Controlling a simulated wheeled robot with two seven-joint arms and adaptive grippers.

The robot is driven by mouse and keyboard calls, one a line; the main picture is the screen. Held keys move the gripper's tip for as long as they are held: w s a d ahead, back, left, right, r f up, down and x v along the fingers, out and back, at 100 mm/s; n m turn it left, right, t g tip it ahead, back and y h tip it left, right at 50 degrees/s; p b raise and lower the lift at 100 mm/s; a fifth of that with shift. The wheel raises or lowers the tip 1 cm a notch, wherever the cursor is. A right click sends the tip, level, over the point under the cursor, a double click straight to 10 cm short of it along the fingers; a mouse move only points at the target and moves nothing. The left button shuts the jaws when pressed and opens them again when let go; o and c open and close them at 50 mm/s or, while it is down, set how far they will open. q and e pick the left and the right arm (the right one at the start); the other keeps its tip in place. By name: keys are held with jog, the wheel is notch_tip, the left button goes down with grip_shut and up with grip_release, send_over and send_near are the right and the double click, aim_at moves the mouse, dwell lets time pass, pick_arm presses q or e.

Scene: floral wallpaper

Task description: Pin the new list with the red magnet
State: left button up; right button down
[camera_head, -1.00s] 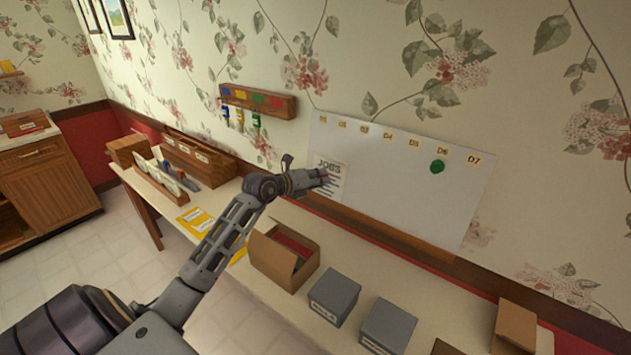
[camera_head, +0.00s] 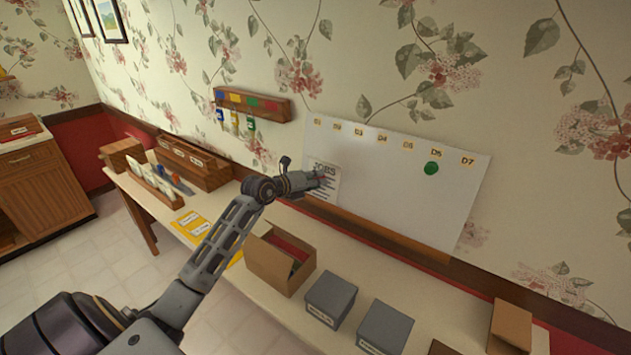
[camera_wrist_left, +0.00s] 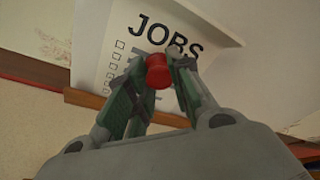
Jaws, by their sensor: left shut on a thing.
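The JOBS list (camera_head: 323,185) is a white sheet at the lower left of the white board (camera_head: 390,190); it also shows in the left wrist view (camera_wrist_left: 118,40). My left gripper (camera_head: 318,180) is at the list, its fingers in front of the sheet. In the left wrist view it is shut on the red magnet (camera_wrist_left: 158,71), which covers part of the list just below the title. Whether the magnet touches the sheet cannot be told. A green magnet (camera_head: 431,168) sits on the board under the D6 label. My right gripper is not in view.
A wooden key rack (camera_head: 252,104) hangs left of the board. The counter below holds an open cardboard box (camera_head: 272,268), two grey boxes (camera_head: 331,297) (camera_head: 384,326) and wooden file trays (camera_head: 190,163). A wooden ledge (camera_head: 400,245) runs under the board.

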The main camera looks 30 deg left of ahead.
pick_arm(q)
jog(key=shift+w, duration=0.25)
dwell(0.6)
dwell(0.4)
jog(key=o, duration=1.5)
jog(key=shift+s, duration=0.1)
jog(key=p+v, duration=0.2)
jog(key=v, duration=0.4)
jog(key=shift+s+p, duration=0.35)
dwell(0.9)
